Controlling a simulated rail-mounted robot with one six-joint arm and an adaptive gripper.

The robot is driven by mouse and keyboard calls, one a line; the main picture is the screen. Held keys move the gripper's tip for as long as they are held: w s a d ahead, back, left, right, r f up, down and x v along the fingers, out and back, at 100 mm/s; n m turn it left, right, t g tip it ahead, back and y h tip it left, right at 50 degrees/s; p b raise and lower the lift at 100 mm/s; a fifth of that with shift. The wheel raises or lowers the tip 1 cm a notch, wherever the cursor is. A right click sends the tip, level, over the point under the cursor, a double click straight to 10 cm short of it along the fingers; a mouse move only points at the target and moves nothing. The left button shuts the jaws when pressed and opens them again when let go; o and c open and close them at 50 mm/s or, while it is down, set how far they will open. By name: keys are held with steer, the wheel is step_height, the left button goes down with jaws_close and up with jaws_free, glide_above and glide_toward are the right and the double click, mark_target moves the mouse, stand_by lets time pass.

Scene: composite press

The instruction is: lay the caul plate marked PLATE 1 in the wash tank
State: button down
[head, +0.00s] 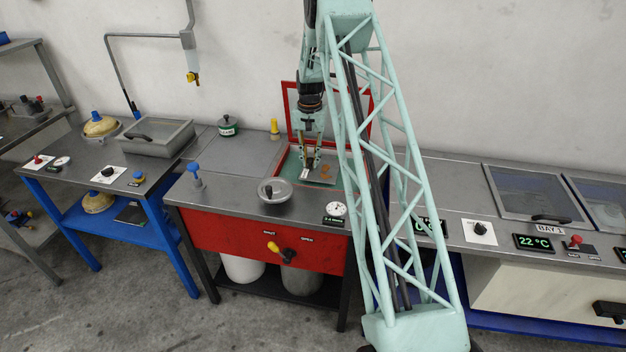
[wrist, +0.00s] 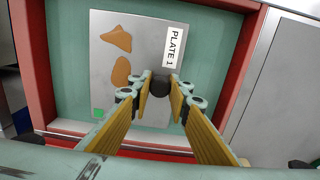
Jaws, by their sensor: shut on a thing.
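The caul plate (wrist: 145,45) is a grey metal sheet with a white PLATE 1 label, two brown residue patches and a small green mark. It also shows in the head view (head: 322,178). My gripper (wrist: 160,86) is shut on the dark knob of the plate; it also shows in the head view (head: 311,164). The plate is within the opening of the wash tank (wrist: 32,62), which has a red rim and a teal inside. I cannot tell whether the plate touches the tank floor.
The tank's red-framed lid (head: 292,112) stands open behind. A round grey lid (head: 274,190) and a gauge (head: 337,210) are on the counter in front. A green-labelled pot (head: 228,125) and a yellow-topped item (head: 275,129) stand to the left.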

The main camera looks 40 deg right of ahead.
mark_target(310, 166)
steer(key=shift+f+b, duration=0.3)
steer(key=shift+f, duration=2)
steer(key=shift+f, duration=0.1)
steer(key=shift+f+b, duration=0.35)
steer(key=shift+f, duration=1.45)
steer(key=shift+f, duration=0.1)
steer(key=c, duration=2.4)
jaws_free()
steer(key=shift+r+p, duration=1)
steer(key=shift+r, duration=5.15)
